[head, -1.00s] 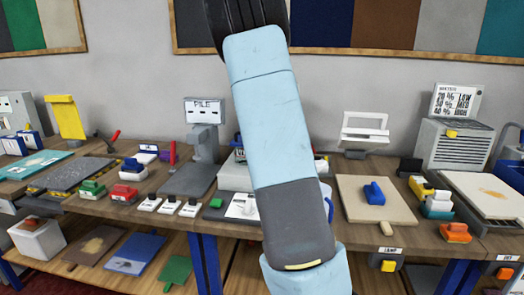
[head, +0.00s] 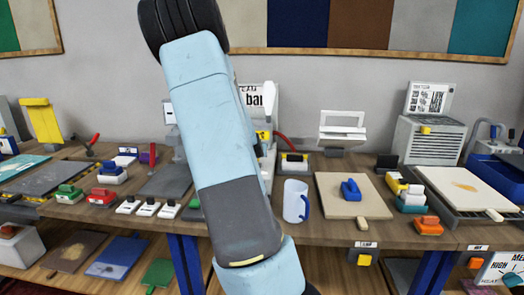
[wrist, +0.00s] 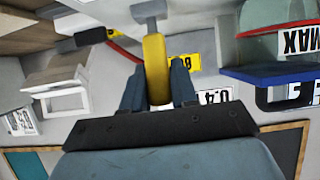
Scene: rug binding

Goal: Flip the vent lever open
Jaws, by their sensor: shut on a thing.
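In the wrist view, a yellow lever (wrist: 156,68) on a grey metal stem stands between the two fingers of my gripper (wrist: 158,88). The fingers are shut on the lever's yellow grip. The stem's upper end runs to a grey crosspiece at the picture's top edge. In the head view my own arm crosses the middle and hides the gripper and the lever. A machine with a sign reading "bar" (head: 257,100) shows partly behind the arm.
A white and blue mug (head: 296,201) stands just right of my arm. A tan board (head: 338,205) with a blue block (head: 350,189) lies further right. A grey louvred box (head: 428,140) stands behind. In the wrist view a red hose (wrist: 120,47) runs near the lever.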

